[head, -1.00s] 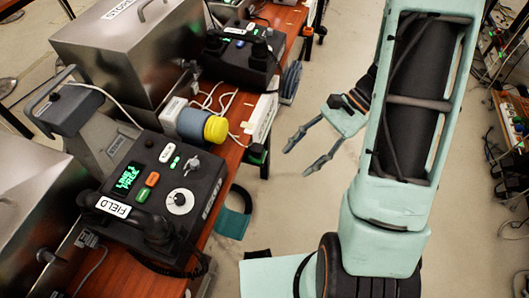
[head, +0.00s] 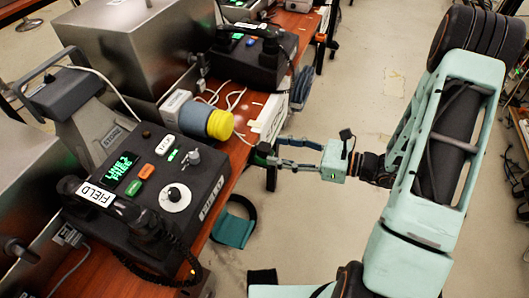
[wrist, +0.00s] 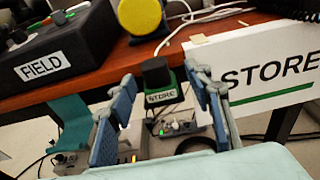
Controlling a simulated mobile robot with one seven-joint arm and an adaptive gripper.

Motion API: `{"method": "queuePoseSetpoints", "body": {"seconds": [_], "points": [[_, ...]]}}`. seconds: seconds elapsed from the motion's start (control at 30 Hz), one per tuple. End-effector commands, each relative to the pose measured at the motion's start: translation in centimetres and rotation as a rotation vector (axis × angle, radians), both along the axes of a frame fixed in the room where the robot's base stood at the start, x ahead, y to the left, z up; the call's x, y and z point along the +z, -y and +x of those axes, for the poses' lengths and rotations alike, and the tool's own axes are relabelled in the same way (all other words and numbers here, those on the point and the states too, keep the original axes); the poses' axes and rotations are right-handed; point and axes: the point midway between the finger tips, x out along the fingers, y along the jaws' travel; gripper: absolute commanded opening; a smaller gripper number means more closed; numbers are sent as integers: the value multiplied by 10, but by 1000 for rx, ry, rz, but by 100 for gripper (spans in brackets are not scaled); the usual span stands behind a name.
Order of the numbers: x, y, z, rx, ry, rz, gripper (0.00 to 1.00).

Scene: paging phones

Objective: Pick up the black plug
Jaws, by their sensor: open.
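The black plug (wrist: 157,75) has a green band and a white STORE label. In the wrist view it stands out from the table edge, between the two fingers. In the head view the plug (head: 262,153) is a small dark block at the table's right edge, partly covered by my fingertips. My gripper (head: 277,151) reaches in from the right with its fingers around the plug. It is open, and in the wrist view my gripper (wrist: 161,76) shows gaps between the plug and both fingers.
A white STORE sign (wrist: 268,72) hangs from the edge just right of my gripper. A yellow-capped cylinder (head: 219,124) and the FIELD phone (head: 140,185) stand on the wooden table (head: 230,178). White cables lie nearby.

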Motion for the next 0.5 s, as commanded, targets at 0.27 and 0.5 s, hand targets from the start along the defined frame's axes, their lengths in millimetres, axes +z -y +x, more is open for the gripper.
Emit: {"method": "queuePoseSetpoints", "body": {"seconds": [0.27,0.5], "points": [[-5,-40,8,4,3,0,46],[-4,-48,11,1,2,-1,46]]}}
